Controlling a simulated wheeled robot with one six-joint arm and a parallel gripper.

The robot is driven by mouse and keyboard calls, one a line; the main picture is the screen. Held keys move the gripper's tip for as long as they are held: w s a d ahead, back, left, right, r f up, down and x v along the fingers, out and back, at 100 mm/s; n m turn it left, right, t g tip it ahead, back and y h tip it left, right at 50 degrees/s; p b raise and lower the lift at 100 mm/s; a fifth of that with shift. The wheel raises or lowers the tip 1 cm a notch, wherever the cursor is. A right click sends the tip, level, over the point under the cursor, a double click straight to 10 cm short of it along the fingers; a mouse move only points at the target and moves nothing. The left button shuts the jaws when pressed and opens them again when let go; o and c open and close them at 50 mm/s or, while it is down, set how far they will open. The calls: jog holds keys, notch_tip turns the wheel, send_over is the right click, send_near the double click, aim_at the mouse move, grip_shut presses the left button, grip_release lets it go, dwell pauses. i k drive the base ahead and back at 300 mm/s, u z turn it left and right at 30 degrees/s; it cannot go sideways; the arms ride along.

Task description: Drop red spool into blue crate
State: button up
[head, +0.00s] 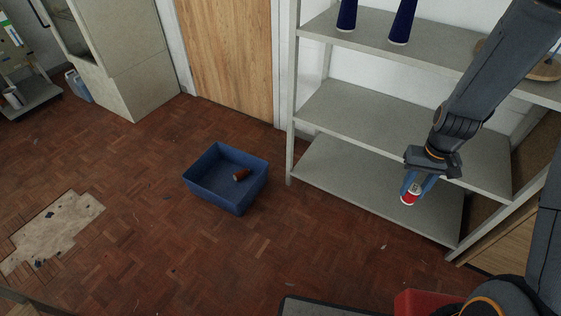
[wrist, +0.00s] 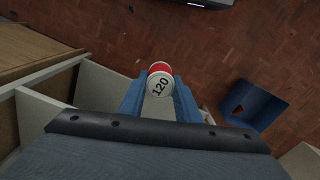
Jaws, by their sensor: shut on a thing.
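The red spool (head: 408,199) is a small red cylinder with white ends. My gripper (head: 413,187) has its blue fingers shut on it and holds it in front of the grey shelf unit, pointing down. In the wrist view the spool (wrist: 160,80) shows its white end marked "120" between the fingers of my gripper (wrist: 160,92). The blue crate (head: 211,190) stands open on the floor, left of the shelf unit and well apart from my gripper. A small brown-orange object (head: 241,175) lies inside it. The crate also shows at the right of the wrist view (wrist: 262,104).
The grey shelf unit (head: 345,177) stands behind my gripper, with two dark blue cones (head: 400,22) on its top visible shelf. A red object (head: 425,301) is at the bottom right, partly hidden. The parquet floor around the crate is clear. A pale patch (head: 50,230) lies at left.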

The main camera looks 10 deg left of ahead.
aim_at(230, 187)
jog(key=u, duration=2.3)
jog(key=i, duration=5.2)
jog(key=z, duration=3.7)
